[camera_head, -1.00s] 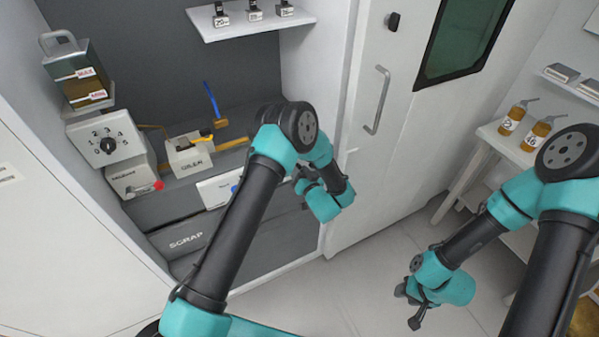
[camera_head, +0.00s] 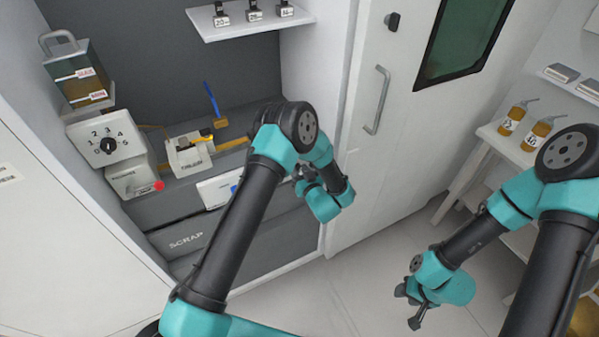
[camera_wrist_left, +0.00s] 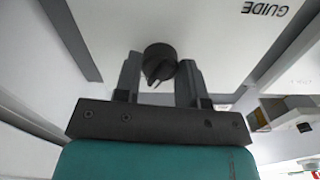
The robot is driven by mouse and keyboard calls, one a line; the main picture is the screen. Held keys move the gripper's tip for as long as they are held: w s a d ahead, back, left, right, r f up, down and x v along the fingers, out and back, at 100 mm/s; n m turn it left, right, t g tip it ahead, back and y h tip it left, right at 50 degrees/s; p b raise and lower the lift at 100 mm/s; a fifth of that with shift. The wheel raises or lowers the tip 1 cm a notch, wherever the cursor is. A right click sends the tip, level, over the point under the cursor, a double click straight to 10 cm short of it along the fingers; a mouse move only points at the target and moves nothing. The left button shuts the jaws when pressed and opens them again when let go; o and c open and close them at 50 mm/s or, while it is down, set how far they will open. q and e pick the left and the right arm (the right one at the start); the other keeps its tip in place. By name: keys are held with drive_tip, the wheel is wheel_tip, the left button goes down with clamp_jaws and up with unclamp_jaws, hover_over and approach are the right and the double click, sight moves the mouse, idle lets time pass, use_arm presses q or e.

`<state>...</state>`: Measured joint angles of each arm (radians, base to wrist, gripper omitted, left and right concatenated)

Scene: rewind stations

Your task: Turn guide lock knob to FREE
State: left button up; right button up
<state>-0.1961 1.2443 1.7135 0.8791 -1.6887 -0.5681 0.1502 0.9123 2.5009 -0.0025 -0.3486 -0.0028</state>
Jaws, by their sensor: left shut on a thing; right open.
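The guide lock knob (camera_wrist_left: 158,60) is a dark round knob on a white panel (camera_wrist_left: 190,25) in the left wrist view. The word GUIDE is printed on the panel, upside down in this view. My left gripper (camera_wrist_left: 160,72) is shut on the knob, with one finger on each side of it. In the head view my left gripper (camera_head: 300,174) is partly hidden behind my forearm, and the knob is hidden. No FREE marking or pointer can be read. My right gripper (camera_head: 407,306) is open and empty above the floor.
Left of my left arm is a recess with a numbered dial box (camera_head: 107,144), a red button (camera_head: 159,186), a small yellow-levered device (camera_head: 190,155) and a SCRAP front (camera_head: 187,243). A door with a handle (camera_head: 377,100) stands right. Bottles (camera_head: 535,134) stand on a side table.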

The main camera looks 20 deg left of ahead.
use_arm(q)
drive_tip(key=n, duration=1.1)
drive_tip(key=shift+n, duration=1.9)
drive_tip(key=o, duration=0.9)
drive_tip(key=v, duration=1.7)
drive_tip(key=shift+s+d, duration=0.1)
drive_tip(key=shift+d, duration=0.1)
drive_tip(key=shift+a, duration=0.1)
